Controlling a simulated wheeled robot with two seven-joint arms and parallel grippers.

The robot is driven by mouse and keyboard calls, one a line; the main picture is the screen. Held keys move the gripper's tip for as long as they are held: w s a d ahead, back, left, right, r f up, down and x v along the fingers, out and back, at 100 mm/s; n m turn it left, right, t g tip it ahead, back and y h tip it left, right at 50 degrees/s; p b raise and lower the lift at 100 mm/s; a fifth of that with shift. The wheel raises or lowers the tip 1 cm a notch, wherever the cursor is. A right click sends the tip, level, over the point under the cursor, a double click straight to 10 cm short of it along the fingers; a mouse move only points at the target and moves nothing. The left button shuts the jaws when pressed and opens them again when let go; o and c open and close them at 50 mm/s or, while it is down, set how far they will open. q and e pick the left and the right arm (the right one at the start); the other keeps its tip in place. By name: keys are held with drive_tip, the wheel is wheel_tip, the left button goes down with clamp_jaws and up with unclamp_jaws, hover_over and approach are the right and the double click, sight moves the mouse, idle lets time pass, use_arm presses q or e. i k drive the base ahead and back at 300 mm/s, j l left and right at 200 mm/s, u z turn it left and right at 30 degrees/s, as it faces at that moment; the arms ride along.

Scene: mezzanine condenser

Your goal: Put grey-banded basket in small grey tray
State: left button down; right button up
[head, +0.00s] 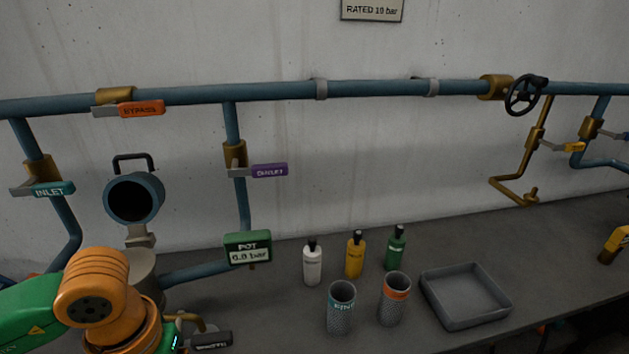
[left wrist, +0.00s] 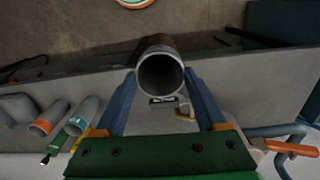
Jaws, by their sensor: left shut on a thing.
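In the left wrist view my left gripper (left wrist: 162,82) is shut on a dark grey, open-ended cylindrical basket (left wrist: 160,48), with a blue finger on each side of it. Its rim looks grey, and its open mouth faces the camera. In the head view my left arm is at the lower left; its fingers and the held basket are out of sight there. The small grey tray (head: 466,320) stands empty on the bench at the right, and its edge shows in the left wrist view (left wrist: 14,110). My right gripper is not in view.
A teal-banded basket (head: 341,310) and an orange-banded basket (head: 394,300) stand left of the tray. White (head: 311,264), yellow (head: 354,256) and green (head: 395,249) bottles stand behind them. Pipework and the pot gauge (head: 248,249) are at left.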

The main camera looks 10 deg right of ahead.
sight(461, 297)
drive_tip(key=l, duration=0.45)
drive_tip(key=i+l+z, duration=0.15)
drive_tip(key=l, duration=0.35)
drive_tip(key=i+l, duration=0.1)
drive_tip(key=l, duration=0.35)
drive_tip(key=i+l+z, duration=0.15)
drive_tip(key=l, duration=0.75)
drive_tip(key=i+l+z, duration=0.15)
drive_tip(key=i, duration=0.3)
